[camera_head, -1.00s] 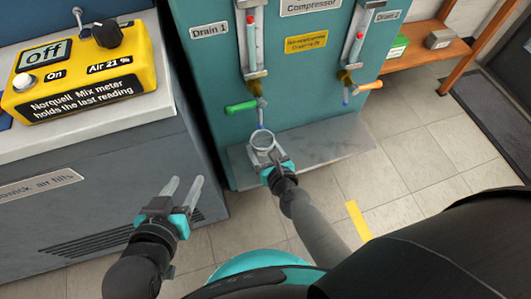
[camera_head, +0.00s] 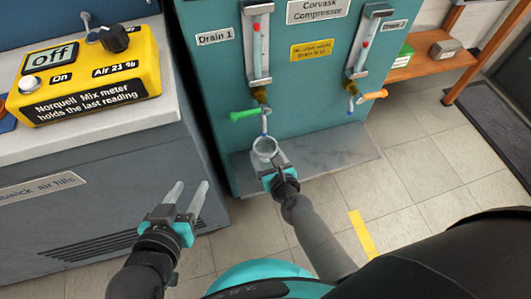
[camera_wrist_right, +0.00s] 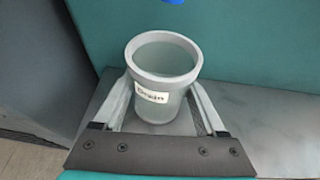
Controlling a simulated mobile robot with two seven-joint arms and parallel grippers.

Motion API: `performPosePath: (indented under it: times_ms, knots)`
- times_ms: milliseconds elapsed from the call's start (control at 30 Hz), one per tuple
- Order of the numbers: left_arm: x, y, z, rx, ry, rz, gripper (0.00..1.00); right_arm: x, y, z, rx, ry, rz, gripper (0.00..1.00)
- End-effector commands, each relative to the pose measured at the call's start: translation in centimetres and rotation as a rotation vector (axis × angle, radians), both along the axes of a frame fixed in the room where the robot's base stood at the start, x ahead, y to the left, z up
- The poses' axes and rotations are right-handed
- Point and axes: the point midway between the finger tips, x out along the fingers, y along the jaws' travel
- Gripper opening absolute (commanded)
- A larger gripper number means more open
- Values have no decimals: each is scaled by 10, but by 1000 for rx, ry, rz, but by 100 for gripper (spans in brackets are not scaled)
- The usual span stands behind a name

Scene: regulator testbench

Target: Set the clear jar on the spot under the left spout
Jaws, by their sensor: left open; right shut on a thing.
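The clear jar (camera_head: 265,148) is under the left spout (camera_head: 264,125), over the grey shelf (camera_head: 333,151) of the teal compressor. In the right wrist view the jar (camera_wrist_right: 161,80) is upright, with a "Drain" label, and a blue spout tip (camera_wrist_right: 172,2) shows above and slightly right of its mouth. My right gripper (camera_head: 271,166) is shut on the jar, one finger on each side. I cannot tell for sure whether the jar's base touches the shelf. My left gripper (camera_head: 187,202) is open and empty in front of the grey cabinet.
A green-handled valve (camera_head: 244,115) sits above the jar, and an orange-handled valve (camera_head: 373,95) is further right. A yellow meter (camera_head: 84,76) stands on the left counter (camera_head: 103,124). The shelf right of the jar is clear.

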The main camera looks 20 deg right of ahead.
Motion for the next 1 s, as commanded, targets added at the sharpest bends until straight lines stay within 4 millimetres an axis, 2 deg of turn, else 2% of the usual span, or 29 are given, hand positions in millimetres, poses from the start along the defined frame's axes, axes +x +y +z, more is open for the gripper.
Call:
performPosePath:
  times_ms: [333, 367, 600, 1000]
  knots:
    - [0, 0, -5, 0, 0, 0, 50, 0, 0, -4, 0, -1, 0, 15]
    - [0, 0, -5, 0, 0, 0, 50, 0, 0, -4, 0, -1, 0, 74]
    - [0, 0, -4, 0, 0, 0, 50, 0, 0, -4, 1, 0, 0, 100]
    - [1, -4, -1, -17, -29, -3, 50, 0, 0, -4, 1, 0, 0, 100]
